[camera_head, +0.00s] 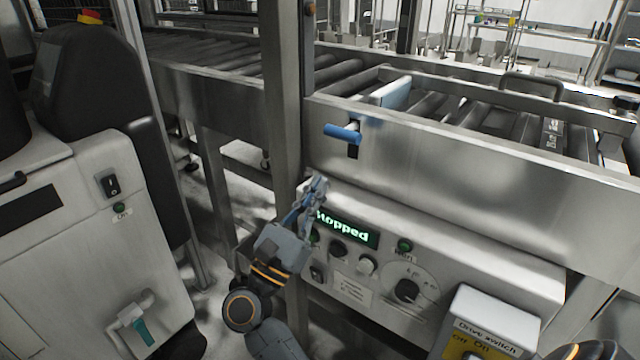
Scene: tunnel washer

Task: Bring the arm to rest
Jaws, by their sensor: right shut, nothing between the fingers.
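My right gripper (317,186) is shut and empty. It is raised in front of the control panel (465,273) of the conveyor machine, at the left end of the display (352,230), which reads "Stopped" in green. The gripper hides the left edge of the display and part of the panel there. I cannot tell whether it touches the panel. My left gripper is not in view.
A blue-handled lever (342,133) sticks out of the conveyor side above the gripper. A metal post (285,75) stands close behind it. The panel carries a black dial (407,290) and a drive switch box (490,322). A grey cabinet (75,235) stands at left.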

